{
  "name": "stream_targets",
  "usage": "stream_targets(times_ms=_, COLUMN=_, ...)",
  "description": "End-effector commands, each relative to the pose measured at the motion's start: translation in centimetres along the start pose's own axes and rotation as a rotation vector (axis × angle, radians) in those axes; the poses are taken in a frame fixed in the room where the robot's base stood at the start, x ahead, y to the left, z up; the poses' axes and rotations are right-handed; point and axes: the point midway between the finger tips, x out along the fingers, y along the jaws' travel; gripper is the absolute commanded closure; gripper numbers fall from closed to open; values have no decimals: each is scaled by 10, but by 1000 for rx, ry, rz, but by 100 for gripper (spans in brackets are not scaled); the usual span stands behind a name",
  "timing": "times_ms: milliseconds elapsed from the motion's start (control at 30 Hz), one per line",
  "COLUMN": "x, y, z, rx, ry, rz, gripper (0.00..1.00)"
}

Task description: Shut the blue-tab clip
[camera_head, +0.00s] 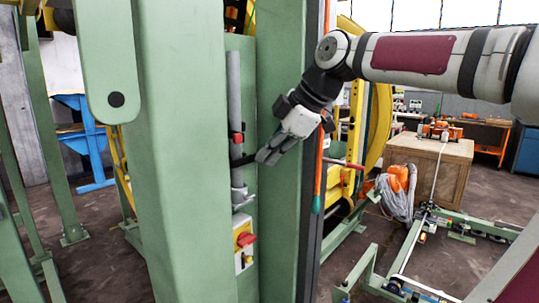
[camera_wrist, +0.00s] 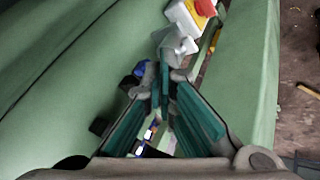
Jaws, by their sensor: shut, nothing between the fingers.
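A small blue tab (camera_wrist: 140,68) shows in the wrist view, just left of my fingertips, beside a grey fitting on the green frame. I take it for the blue-tab clip; whether it is open or shut cannot be made out. The blue tab cannot be picked out in the head view. My gripper (camera_head: 267,157) points left and down at the grey vertical pipe (camera_head: 235,95) in the green column. In the wrist view my gripper (camera_wrist: 164,82) has its teal fingers together and holds nothing. Its tips are close to the grey fitting; contact cannot be told.
A red tab (camera_head: 237,138) sits on the pipe. A yellow and white box with a red button (camera_head: 245,239) is mounted below. Green posts (camera_head: 180,150) flank the narrow recess. A wooden crate (camera_head: 430,165) and orange-ended hoses (camera_head: 396,190) stand at right.

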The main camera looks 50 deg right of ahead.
Motion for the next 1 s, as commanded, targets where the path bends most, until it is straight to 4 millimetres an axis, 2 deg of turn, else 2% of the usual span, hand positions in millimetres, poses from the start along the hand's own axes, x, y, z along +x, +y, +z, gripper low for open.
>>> stream_targets(times_ms=167, x=-25, y=1, z=1, rx=2, ry=0, rz=4, gripper=100)
stream_targets(times_ms=400, x=-74, y=2, z=1, rx=2, ry=1, rz=5, gripper=100)
stream_targets(times_ms=600, x=-105, y=1, z=1, rx=1, ry=0, rz=2, gripper=100)
stream_targets(times_ms=767, x=-116, y=1, z=1, rx=0, ry=0, rz=1, gripper=100)
stream_targets(times_ms=1000, x=-117, y=0, z=1, rx=0, ry=0, rz=0, gripper=100)
